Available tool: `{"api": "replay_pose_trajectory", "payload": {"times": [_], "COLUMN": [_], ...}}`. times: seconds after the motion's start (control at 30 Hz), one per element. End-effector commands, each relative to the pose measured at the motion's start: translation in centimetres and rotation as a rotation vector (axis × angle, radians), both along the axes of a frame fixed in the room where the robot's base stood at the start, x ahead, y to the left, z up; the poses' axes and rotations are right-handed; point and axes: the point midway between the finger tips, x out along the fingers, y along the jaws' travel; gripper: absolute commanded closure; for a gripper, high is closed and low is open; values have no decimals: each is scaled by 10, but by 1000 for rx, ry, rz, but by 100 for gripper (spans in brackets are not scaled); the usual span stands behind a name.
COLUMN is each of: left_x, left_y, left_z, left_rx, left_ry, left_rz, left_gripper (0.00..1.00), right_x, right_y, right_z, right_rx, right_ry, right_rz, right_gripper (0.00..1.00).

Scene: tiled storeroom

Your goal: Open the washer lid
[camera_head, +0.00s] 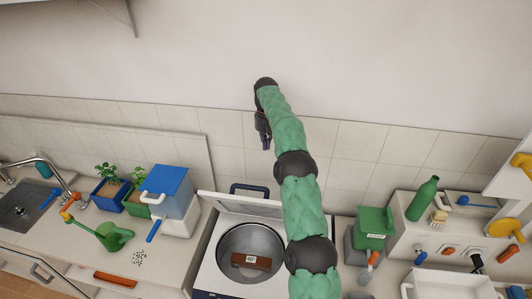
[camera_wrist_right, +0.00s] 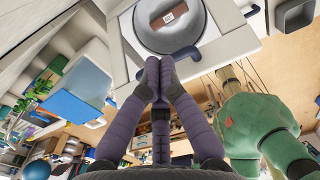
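The washer (camera_head: 212,276) stands in the counter row with its lid (camera_head: 236,205) raised at the back, standing up from the rear edge. A blue handle (camera_head: 250,189) shows at the lid's top. The round metal drum (camera_head: 234,241) is uncovered, with a brown block (camera_head: 262,262) inside. The drum (camera_wrist_right: 152,38) also shows in the wrist view. My right gripper (camera_head: 267,141) is above and behind the lid, near the wall, apart from the lid in the head view. In the wrist view its purple fingers (camera_wrist_right: 159,63) meet at the tips, with nothing visible between them. My left gripper is not in view.
Left of the washer, the counter holds a blue-lidded box (camera_head: 167,181), a green watering can (camera_head: 114,236), planters and a sink (camera_head: 22,208). Right of it are a green-topped container (camera_head: 375,220), a green bottle (camera_head: 422,199) and a white tray (camera_head: 450,285). The wall is close behind.

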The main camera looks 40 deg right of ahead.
Motion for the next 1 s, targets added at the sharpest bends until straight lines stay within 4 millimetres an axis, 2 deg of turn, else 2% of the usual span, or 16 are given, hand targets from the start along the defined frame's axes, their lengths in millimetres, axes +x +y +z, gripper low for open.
{"api": "replay_pose_trajectory", "payload": {"times": [0.03, 0.2, 0.57, 1.0], "left_x": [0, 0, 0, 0], "left_y": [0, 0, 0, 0], "left_z": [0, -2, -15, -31], "left_rx": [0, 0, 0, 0], "left_ry": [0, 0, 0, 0], "left_rz": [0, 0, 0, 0], "left_gripper": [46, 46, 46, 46], "right_x": [0, 0, -2, -20], "right_y": [0, 3, 27, 71], "right_z": [3, 7, 1, -16], "right_rx": [-1, -9, -79, -104], "right_ry": [-1, -2, -48, -173], "right_rz": [0, -54, -510, -1098], "right_gripper": [89, 44, 44, 44]}}
